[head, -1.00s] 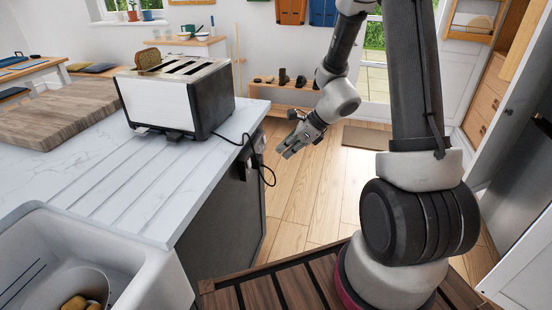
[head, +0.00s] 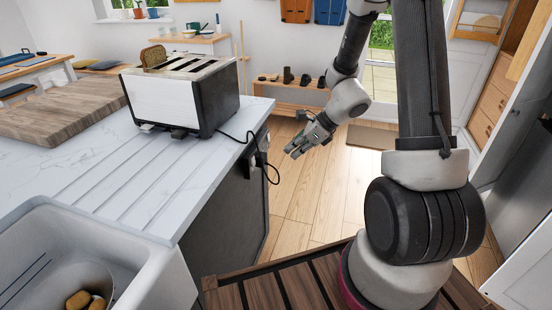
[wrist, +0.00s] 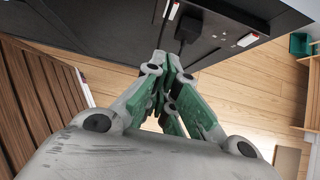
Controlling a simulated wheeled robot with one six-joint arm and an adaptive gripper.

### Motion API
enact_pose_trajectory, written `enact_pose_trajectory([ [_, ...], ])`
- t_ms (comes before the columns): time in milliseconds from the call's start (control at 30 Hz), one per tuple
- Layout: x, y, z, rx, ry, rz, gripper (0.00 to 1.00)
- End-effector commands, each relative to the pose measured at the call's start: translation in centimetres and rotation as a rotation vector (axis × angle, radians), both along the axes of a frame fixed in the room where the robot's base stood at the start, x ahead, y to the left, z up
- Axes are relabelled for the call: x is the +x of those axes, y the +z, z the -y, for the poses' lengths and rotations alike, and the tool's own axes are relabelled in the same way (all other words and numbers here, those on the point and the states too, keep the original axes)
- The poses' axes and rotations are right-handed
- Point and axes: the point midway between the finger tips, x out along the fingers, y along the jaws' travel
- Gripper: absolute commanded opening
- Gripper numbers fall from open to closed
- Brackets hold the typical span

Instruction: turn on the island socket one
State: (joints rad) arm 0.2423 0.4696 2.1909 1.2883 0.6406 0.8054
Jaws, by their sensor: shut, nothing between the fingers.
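The kitchen island's dark side panel (head: 232,205) carries a socket (head: 249,166) near its top edge, small and partly hidden by a cord. In the wrist view a black plug (wrist: 188,28) sits on the dark panel, with a small red-and-white switch (wrist: 173,11) beside it. A second whitish fitting (wrist: 247,40) lies further right. I cannot tell which is island socket one or whether any switch is on. My gripper (head: 291,153) is shut and empty, in the air right of the panel and apart from it. Its fingers also show in the wrist view (wrist: 168,62).
A toaster (head: 180,95) with bread stands on the white counter (head: 130,190), its black cord (head: 275,172) hanging off the edge. A sink (head: 150,270) is at near left. Wooden floor (head: 310,205) is open beyond the island. A low shelf (head: 290,97) stands at the back.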

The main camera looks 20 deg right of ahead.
Motion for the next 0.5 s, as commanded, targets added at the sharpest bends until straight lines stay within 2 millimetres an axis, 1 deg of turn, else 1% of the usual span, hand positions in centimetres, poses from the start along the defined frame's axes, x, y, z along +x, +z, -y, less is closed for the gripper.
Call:
enact_pose_trajectory([
  [167, 0.8, -2.0, -1.2, 0.0, -0.001, -0.004, 0.0],
  [500, 3.3, -7.7, -4.9, 0.0, 0.0, -0.004, 0.0],
])
